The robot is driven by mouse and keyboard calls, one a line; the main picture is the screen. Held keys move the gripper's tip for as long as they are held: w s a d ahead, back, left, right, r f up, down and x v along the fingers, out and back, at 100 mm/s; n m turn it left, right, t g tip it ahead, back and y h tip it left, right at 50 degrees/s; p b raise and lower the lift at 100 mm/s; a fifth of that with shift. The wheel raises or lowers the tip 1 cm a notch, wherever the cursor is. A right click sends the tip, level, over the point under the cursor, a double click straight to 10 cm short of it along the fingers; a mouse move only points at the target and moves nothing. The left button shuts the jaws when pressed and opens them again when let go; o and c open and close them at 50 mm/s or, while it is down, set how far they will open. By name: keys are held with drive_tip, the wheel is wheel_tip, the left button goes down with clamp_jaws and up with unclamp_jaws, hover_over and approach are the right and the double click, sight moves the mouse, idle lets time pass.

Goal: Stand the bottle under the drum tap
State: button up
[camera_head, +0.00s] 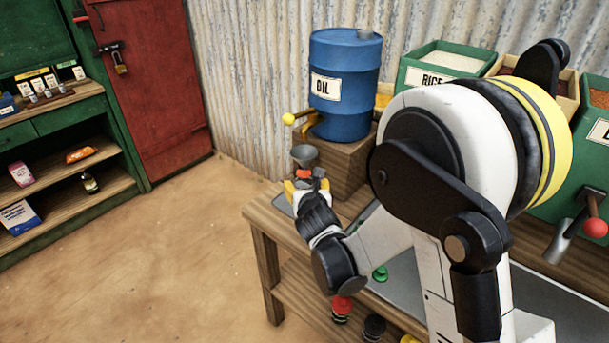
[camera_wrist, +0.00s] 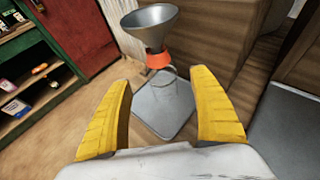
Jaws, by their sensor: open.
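The blue drum (camera_head: 345,88) labelled OIL stands on a wooden block. Its brass tap with a yellow knob (camera_head: 289,119) points left. Below the tap is a grey funnel (camera_head: 304,154) with an orange collar; the funnel (camera_wrist: 150,24) and collar (camera_wrist: 159,60) are ahead of me in the wrist view. A faint clear curved outline (camera_wrist: 163,84) under the collar looks like a see-through bottle, hard to make out. It appears to stand over a grey plate (camera_wrist: 160,118). My gripper (camera_head: 297,187) is open, its yellow fingers (camera_wrist: 163,92) apart and nearer the camera than the collar.
The wooden block (camera_head: 341,165) stands right of the funnel on the wooden bench (camera_head: 262,222). A shelf unit (camera_head: 60,160) and red door (camera_head: 150,85) are at left. The floor left of the bench is clear.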

drive_tip(key=s+d+r+m+g+h, duration=0.1)
drive_tip(key=s+d+r+m+g, duration=0.1)
drive_tip(key=s+d+r+m, duration=0.5)
drive_tip(key=s+d+r+m+g+h, duration=0.1)
drive_tip(key=s+d+r+m, duration=0.3)
drive_tip(key=s+d+m, duration=0.65)
drive_tip(key=s+d+m+g, duration=0.3)
drive_tip(key=s+m, duration=1.1)
drive_tip(key=m, duration=0.6)
drive_tip(key=shift+s+f+p, duration=0.15)
drive_tip(key=shift+s+p, duration=0.05)
drive_tip(key=shift+p, duration=0.25)
